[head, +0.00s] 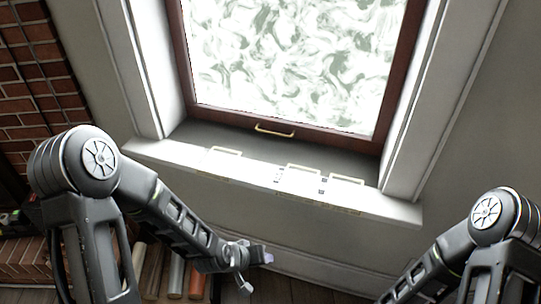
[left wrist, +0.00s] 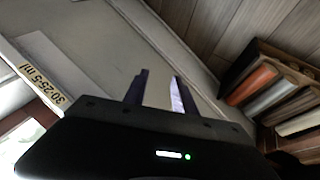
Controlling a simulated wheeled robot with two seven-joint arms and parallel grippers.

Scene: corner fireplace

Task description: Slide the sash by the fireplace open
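The sash (head: 288,128) is a dark reddish-brown frame around a pale, marbled pane (head: 290,60) in the upper middle of the head view. A brass bar handle (head: 274,131) sits on its bottom rail. The sash appears down, with its bottom rail at the back of the white sill (head: 160,153); its top is out of view. My left gripper (head: 262,257) is below and in front of the sill, apart from the handle. In the left wrist view its two fingers (left wrist: 158,92) stand apart with nothing between them. My right arm shows at lower right, but its gripper is out of frame.
Several pale, tan-edged flat items (head: 300,180) lie along the sill. Brick (head: 35,60) is at left; books (head: 175,275) stand low, also in the left wrist view (left wrist: 265,90).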

